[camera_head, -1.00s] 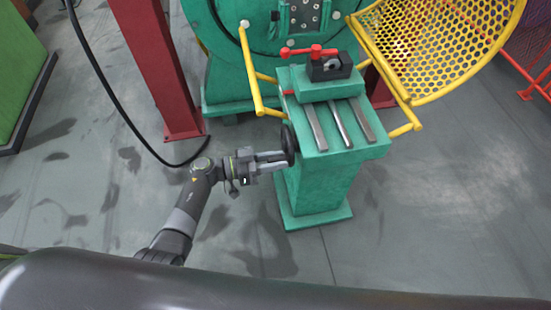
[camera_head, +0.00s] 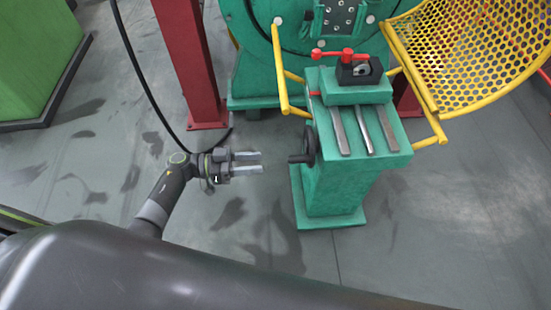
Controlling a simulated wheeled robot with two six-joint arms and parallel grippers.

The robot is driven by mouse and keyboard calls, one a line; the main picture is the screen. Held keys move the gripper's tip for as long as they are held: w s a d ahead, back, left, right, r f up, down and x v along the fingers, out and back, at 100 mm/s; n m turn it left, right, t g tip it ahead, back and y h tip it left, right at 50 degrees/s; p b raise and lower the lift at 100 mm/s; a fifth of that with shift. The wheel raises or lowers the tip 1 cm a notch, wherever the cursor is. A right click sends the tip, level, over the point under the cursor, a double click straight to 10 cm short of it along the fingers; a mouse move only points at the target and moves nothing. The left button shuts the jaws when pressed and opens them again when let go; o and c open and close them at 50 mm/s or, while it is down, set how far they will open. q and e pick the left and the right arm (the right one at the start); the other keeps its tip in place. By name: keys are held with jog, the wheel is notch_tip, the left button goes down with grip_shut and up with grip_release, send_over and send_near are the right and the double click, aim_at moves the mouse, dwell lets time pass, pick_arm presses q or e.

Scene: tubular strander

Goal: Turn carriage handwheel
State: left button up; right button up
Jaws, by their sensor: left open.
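The carriage handwheel (camera_head: 310,146) is a dark wheel on the left side of the green carriage stand (camera_head: 335,189). Its dark handle (camera_head: 297,159) sticks out to the left, toward my gripper. My left gripper (camera_head: 262,162) is open and empty. Its two light fingers point right at the handwheel, with a gap of bare floor showing between the fingertips and the handle. My right gripper is not in view.
A red-handled clamp (camera_head: 340,56) sits on top of the stand. A yellow bar (camera_head: 281,75) rises just behind the handwheel. A red post (camera_head: 190,60) and a black cable (camera_head: 150,90) stand behind my left arm. A yellow mesh guard (camera_head: 470,55) is at right.

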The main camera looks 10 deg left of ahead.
pick_arm(q)
jog(key=shift+v, duration=2.65)
